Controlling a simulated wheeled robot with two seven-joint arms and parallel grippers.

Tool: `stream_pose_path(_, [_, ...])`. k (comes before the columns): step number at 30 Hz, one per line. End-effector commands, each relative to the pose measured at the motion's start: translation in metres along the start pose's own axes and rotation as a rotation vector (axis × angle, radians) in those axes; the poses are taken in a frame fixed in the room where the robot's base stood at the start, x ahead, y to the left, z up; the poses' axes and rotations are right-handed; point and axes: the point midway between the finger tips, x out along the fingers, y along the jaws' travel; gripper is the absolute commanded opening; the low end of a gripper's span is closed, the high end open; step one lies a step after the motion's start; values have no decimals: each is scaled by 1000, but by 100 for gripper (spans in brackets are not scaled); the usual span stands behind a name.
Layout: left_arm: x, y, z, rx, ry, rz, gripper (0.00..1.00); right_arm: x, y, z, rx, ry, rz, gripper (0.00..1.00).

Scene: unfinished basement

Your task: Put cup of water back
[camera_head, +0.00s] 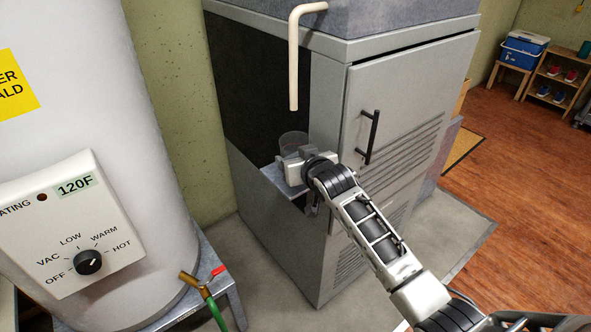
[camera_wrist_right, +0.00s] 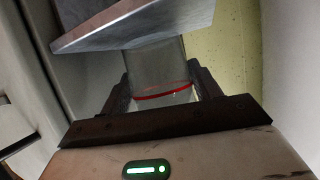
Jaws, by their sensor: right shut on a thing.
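A clear cup (camera_head: 293,143) stands at the open side of the grey metal cabinet, by a small grey ledge (camera_head: 272,178). My right gripper (camera_head: 296,160) is shut around the cup. In the right wrist view the cup (camera_wrist_right: 155,70) sits between the two dark fingers (camera_wrist_right: 160,95), with a red ring around it. A grey slab (camera_wrist_right: 150,28) shows close against the cup's far end there. I cannot tell whether the cup touches the ledge, and the gripper hides its lower part. My left gripper is not in view.
The grey cabinet (camera_head: 400,110) has a black handle (camera_head: 368,137) and a dark side opening (camera_head: 260,80). A white pipe (camera_head: 293,60) hangs above the cup. A white water heater (camera_head: 70,130) stands at left. Wooden floor (camera_head: 530,180) is clear at right.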

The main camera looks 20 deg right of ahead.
Motion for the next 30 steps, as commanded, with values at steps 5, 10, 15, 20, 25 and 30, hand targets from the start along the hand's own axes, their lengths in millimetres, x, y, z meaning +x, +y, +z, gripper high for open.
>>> stream_pose_path(5, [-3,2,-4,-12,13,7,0,1,0,1,0,2,0,25])
stream_pose_path(10, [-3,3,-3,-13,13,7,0,1,0,3,0,1,0,25])
stream_pose_path(15, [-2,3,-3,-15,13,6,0,2,0,4,0,0,0,84])
stream_pose_path(20, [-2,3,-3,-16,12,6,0,2,0,4,0,0,0,84])
stream_pose_path(25, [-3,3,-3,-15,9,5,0,-1,0,1,0,1,0,84])
stream_pose_path(30, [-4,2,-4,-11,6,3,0,-23,0,2,-1,1,0,84])
